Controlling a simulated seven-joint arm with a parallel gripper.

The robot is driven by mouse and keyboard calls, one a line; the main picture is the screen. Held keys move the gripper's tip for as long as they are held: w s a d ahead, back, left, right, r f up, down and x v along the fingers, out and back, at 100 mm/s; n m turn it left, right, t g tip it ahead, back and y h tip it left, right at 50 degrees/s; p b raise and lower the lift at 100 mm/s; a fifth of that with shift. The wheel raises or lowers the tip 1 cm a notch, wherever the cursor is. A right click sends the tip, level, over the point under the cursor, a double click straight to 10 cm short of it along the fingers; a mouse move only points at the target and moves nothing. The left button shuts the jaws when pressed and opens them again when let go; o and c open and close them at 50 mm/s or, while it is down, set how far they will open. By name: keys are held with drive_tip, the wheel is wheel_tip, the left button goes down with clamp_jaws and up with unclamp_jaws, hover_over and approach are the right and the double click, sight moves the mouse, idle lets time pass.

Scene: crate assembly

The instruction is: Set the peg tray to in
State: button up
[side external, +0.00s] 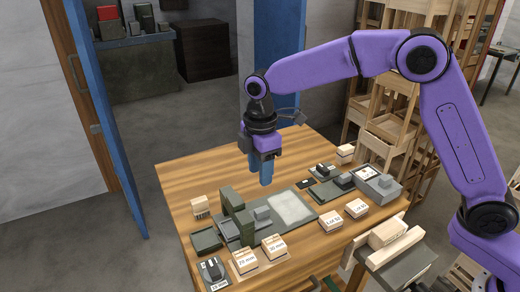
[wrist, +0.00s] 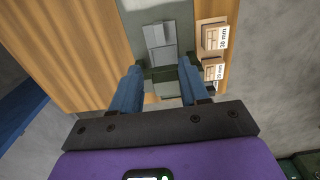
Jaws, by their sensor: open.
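My gripper (side external: 265,172) is open and empty, pointing down above the table, behind the green fixture in the side view. In the wrist view its two blue fingers (wrist: 160,95) stand apart. A shallow dark green tray (side external: 206,240), which looks like the peg tray, lies at the left of the green fixture (side external: 236,208). I cannot tell for sure that it is the peg tray, or whether it is in or out. In the wrist view a green recessed part (wrist: 163,76) shows between the fingers, and a grey block (wrist: 160,38) lies beyond it.
Wooden boxes labelled 20 mm (side external: 244,260) and 30 mm (side external: 274,246) stand in front. Other wooden boxes (side external: 331,221) stand to their right. A pale plate (side external: 292,207) lies mid-table. A grey device (side external: 375,184) stands at the right. The table's back left is clear.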

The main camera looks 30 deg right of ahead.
wheel_tip(320, 180, up, 5)
drive_tip(key=shift+r, duration=0.1)
idle(0.6)
drive_tip(key=s+d+f+m, duration=0.1)
drive_tip(key=s+d, duration=0.6)
drive_tip(key=s, duration=0.4)
drive_tip(key=s+d+f+m, duration=0.1)
drive_tip(key=s+d+m, duration=0.1)
drive_tip(key=s+d, duration=0.5)
drive_tip(key=s+d+f+m, duration=0.1)
drive_tip(key=s+d, duration=0.6)
drive_tip(key=s, duration=0.7)
drive_tip(key=shift+s+f+m, duration=0.35)
drive_tip(key=shift+f+m, duration=0.05)
drive_tip(key=shift+m, duration=0.3)
drive_tip(key=shift+d, duration=0.1)
